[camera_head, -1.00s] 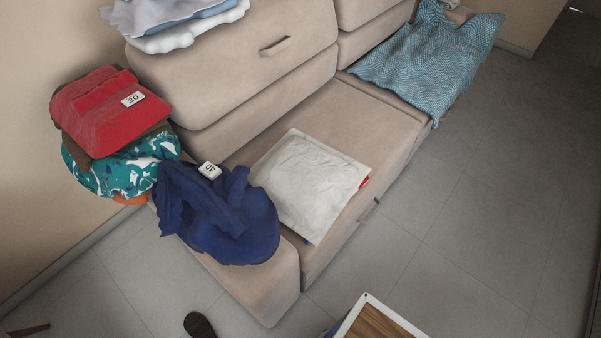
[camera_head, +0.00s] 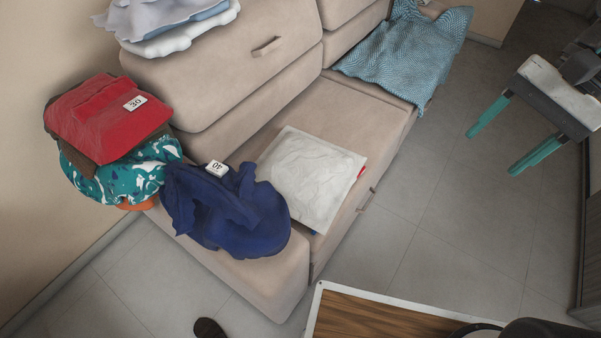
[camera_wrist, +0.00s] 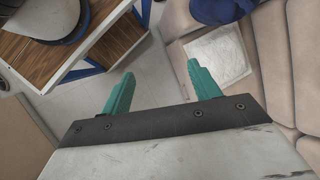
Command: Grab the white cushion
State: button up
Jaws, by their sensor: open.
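The white cushion (camera_head: 311,177) is a flat, wrinkled square lying on the beige sofa seat in the head view, with a small red tag at its right edge. It also shows at the upper right in the wrist view (camera_wrist: 216,55). My gripper (camera_head: 495,140) is at the right of the head view, over the floor and well apart from the cushion. Its two teal fingers are spread with nothing between them. In the wrist view the fingers (camera_wrist: 158,88) point over grey floor, with the cushion beyond the right finger.
A dark blue garment (camera_head: 232,212) lies just left of the cushion. A red folded item (camera_head: 105,118) tops a pile at the sofa's left end. A teal patterned blanket (camera_head: 410,55) lies at the far end. A wood-topped table (camera_head: 365,318) stands at the front. Floor between is clear.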

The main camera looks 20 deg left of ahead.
jog(key=w+a+f+m+g+y, duration=0.1)
jog(key=w+a+f+m+y, duration=0.4)
jog(key=w+f+m, duration=0.45)
jog(key=w+a+f+m+g+y, duration=0.1)
jog(key=w+a+f+m+y, duration=0.4)
jog(key=w+f, duration=0.65)
notch_tip(320, 180, down, 17)
jog(key=w+m+t+y, duration=0.3)
jog(key=m+t, duration=0.1)
jog(key=m, duration=0.5)
jog(key=m+t, duration=0.6)
jog(key=m, duration=0.4)
send_near(341, 191)
jog(key=shift+m, duration=0.25)
jog(key=shift+f+x, duration=0.15)
jog(key=shift+x, duration=2.35)
jog(key=shift+f+x, duration=0.1)
jog(key=shift+x, duration=2.45)
jog(key=shift+w, duration=0.1)
jog(key=shift+d, duration=0.1)
